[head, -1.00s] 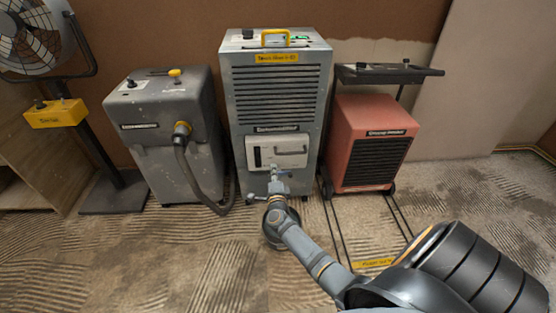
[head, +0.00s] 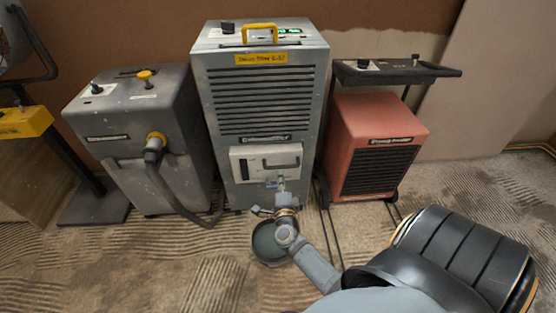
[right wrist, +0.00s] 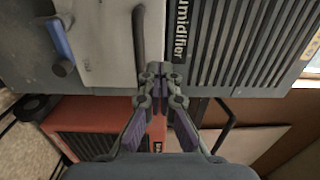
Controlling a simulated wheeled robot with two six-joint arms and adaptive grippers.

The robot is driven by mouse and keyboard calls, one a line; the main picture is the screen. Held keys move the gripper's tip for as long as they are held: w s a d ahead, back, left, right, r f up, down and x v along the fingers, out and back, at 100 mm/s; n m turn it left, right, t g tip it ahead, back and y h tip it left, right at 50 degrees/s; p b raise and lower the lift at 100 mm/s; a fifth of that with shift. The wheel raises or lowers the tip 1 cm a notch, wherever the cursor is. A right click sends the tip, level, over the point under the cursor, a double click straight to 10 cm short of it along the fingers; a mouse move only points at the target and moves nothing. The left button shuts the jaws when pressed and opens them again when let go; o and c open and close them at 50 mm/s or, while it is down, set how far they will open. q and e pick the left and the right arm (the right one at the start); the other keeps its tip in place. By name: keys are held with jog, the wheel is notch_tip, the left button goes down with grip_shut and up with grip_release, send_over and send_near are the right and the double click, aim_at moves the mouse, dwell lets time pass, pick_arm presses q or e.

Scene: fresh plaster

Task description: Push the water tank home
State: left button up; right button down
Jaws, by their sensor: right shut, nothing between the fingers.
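The water tank (head: 247,166) is a pale front panel with a dark handle, low on the grey dehumidifier (head: 320,75). I cannot tell whether it stands proud of the cabinet. My right gripper (head: 281,181) is at the lower right part of the tank front, below the handle. In the right wrist view the tank (right wrist: 108,50) and its bar handle are at the upper left. There the gripper's fingers (right wrist: 160,72) are shut together with nothing between them, close to the handle's end. Contact with the tank is unclear. My left gripper is out of view.
A grey machine (head: 140,185) with a hose stands left of the dehumidifier. A red heater-like unit (head: 352,140) on a wheeled frame stands close on the right. A fan stand (head: 92,209) is at far left. Dusty carpet in front is mostly clear.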

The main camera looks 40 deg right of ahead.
aim_at(277, 153)
jog(key=b+x, duration=0.1)
jog(key=x, duration=0.7)
jog(key=shift+b, duration=0.3)
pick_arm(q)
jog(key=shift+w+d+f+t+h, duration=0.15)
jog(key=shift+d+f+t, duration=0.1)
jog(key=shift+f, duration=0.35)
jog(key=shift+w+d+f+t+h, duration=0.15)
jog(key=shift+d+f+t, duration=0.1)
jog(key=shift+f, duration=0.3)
pick_arm(e)
jog(key=shift+w+d, duration=0.25)
jog(key=shift+w, duration=0.1)
jog(key=x, duration=0.4)
jog(key=shift+w+d+r, duration=0.1)
jog(key=shift+w, duration=0.05)
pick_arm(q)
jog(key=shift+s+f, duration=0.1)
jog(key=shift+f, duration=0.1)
pick_arm(e)
jog(key=shift+r, duration=0.2)
